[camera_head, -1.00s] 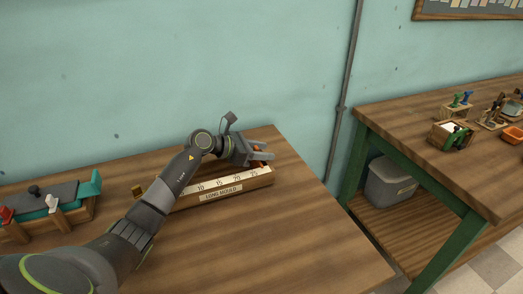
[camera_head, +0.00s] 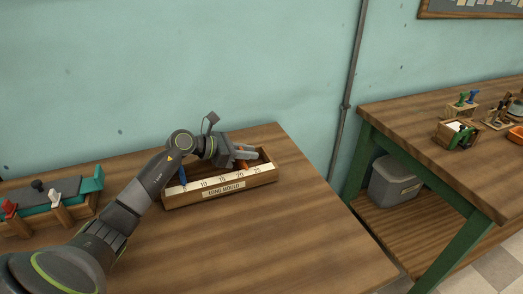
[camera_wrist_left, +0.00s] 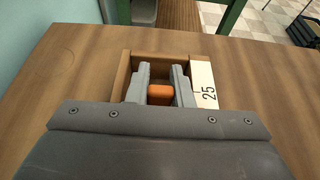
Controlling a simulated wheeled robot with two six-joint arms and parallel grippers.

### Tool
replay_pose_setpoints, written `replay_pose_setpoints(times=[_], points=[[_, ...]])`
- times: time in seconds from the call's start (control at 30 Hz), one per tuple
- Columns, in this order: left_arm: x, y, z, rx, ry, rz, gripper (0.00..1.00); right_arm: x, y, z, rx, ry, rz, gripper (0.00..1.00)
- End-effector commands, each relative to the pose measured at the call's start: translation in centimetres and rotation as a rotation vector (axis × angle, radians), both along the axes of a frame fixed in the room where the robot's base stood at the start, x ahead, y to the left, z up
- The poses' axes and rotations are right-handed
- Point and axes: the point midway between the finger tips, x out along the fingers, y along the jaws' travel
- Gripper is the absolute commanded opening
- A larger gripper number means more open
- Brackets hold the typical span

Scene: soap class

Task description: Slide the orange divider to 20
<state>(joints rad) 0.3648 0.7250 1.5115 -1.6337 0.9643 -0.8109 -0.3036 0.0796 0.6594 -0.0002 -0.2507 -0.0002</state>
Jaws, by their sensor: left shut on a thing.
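The long mould (camera_head: 222,191) is a wooden trough on the near table with a white number strip running from 5 to 25 along its front edge. My left gripper (camera_head: 247,153) reaches over its right part. In the left wrist view the gripper (camera_wrist_left: 160,92) is shut on the orange divider (camera_wrist_left: 160,95), whose rounded top shows between the fingers. The 25 mark is just right of the fingers there. The rest of the divider is hidden, so its exact reading cannot be told. A blue divider (camera_head: 183,176) stands near the 5 end. My right gripper is not in view.
A rack with a grey and teal tool (camera_head: 62,194) stands at the table's left. The table front (camera_head: 270,240) is clear. A second table (camera_head: 420,125) at right holds boxes of tools, with a grey bin (camera_head: 394,184) beneath it.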

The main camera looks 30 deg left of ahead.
Motion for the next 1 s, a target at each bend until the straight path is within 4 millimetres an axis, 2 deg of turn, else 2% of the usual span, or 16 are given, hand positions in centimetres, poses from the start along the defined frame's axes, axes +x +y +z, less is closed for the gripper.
replay_pose_setpoints(times=[0.03,0.2,0.5,0.53,0.7,1.0], points=[[-0.6,0.7,-0.3,0.005,0.0,0.003,0.0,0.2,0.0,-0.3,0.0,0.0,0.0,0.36],[-1.7,1.6,0.0,0.002,-0.001,0.002,0.0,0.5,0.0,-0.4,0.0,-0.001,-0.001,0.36],[-1.8,1.6,0.1,0.0,-0.001,0.001,0.0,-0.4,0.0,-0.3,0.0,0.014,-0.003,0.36],[-1.8,1.6,0.1,0.0,-0.001,0.001,0.21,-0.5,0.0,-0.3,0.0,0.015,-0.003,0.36],[-1.8,1.6,0.1,-0.001,-0.001,0.0,0.42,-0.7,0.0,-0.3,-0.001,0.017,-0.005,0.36],[-1.8,1.6,0.1,0.0,-0.001,0.0,0.42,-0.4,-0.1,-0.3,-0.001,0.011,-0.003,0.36]])
